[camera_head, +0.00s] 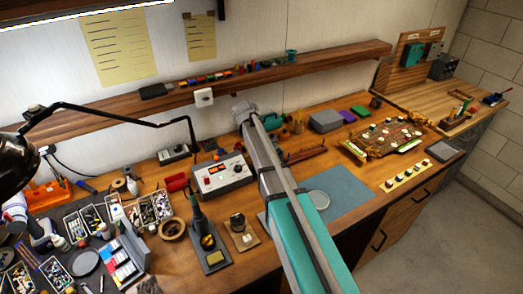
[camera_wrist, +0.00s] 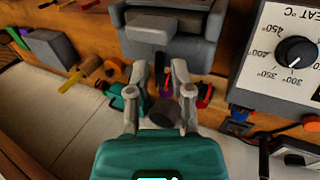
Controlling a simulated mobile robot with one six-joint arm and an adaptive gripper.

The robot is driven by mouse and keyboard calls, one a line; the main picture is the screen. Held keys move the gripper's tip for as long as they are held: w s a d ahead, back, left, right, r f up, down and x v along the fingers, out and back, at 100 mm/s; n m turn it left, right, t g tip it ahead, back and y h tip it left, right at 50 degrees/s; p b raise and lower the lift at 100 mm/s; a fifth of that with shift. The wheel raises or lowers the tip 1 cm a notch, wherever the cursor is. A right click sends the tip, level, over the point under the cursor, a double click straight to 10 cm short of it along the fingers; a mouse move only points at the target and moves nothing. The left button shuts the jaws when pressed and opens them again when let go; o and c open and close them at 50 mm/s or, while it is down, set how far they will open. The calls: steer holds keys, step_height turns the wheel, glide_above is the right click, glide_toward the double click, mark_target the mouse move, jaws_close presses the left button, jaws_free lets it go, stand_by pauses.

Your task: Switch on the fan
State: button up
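I cannot make out a fan for certain in either view. A grey boxy device (camera_wrist: 170,32) with a raised block stands straight ahead of my gripper (camera_wrist: 160,70) in the wrist view; I cannot tell whether it is the fan. My gripper's two grey fingers are apart, with nothing held between the tips. A dark cylinder (camera_wrist: 165,112) shows between the lower parts of the fingers; whether it touches them is unclear. In the head view my arm reaches over the workbench (camera_head: 330,240) toward the wall, and the fingers are not clear there.
A heat-dial box (camera_wrist: 290,60) stands to the right in the wrist view. A yellow-handled tool (camera_wrist: 78,75) and a grey box (camera_wrist: 52,47) lie left. A shelf (camera_head: 340,62) runs above the bench. A lamp (camera_head: 15,160) and parts trays crowd the left; a blue-grey mat (camera_head: 345,188) is mostly clear.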

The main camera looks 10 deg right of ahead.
steer(key=shift+b+x, duration=0.55)
steer(key=shift+x, duration=0.35)
